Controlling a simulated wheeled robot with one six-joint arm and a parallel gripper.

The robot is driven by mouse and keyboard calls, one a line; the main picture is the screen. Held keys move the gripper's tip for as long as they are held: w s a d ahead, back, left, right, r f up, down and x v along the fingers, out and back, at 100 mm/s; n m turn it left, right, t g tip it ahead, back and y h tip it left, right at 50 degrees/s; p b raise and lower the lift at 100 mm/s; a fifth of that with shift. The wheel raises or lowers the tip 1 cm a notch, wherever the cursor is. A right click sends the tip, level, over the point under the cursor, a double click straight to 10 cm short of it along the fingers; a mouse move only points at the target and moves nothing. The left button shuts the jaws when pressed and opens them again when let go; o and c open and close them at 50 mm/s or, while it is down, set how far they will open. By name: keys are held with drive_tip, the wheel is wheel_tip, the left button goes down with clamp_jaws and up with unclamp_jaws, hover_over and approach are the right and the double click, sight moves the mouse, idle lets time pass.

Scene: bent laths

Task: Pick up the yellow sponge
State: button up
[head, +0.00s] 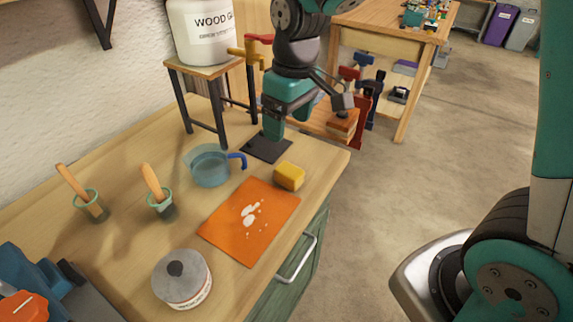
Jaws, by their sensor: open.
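The yellow sponge (289,177) is a small block lying on the wooden worktop, at the far right corner of the orange mat (222,236). Its top and near sides show clearly and nothing covers it. My gripper (311,98) hangs from the dark wrist at the top middle, above the sponge in the picture and apart from it. It is open and appears empty. One grey finger shows on its right side; the other is hard to make out against the teal parts there.
A clear jug with a blue handle (211,167) stands left of the sponge. White spots mark the mat. A lidded tin (182,280) stands at the front, two green cups with wooden handles at left. A small stand (205,105) bears a white tub (203,32).

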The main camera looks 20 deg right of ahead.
drive_tip(key=h+p, duration=0.1)
hover_over(285, 167)
wheel_tip(285, 167, down, 3)
drive_tip(key=f, duration=0.3)
drive_tip(key=f+p, duration=0.1)
drive_tip(key=f, duration=0.3)
drive_tip(key=f+p, duration=0.1)
drive_tip(key=f, duration=0.2)
drive_tip(key=shift+s+f, duration=0.35)
drive_tip(key=shift+f, duration=0.05)
drive_tip(key=shift+w+f+p, duration=0.15)
drive_tip(key=shift+f+p, duration=0.35)
drive_tip(key=shift+f, duration=1.05)
drive_tip(key=shift+w+f+p, duration=0.15)
drive_tip(key=shift+f+p, duration=0.3)
drive_tip(key=shift+f, duration=1.05)
drive_tip(key=c, duration=1)
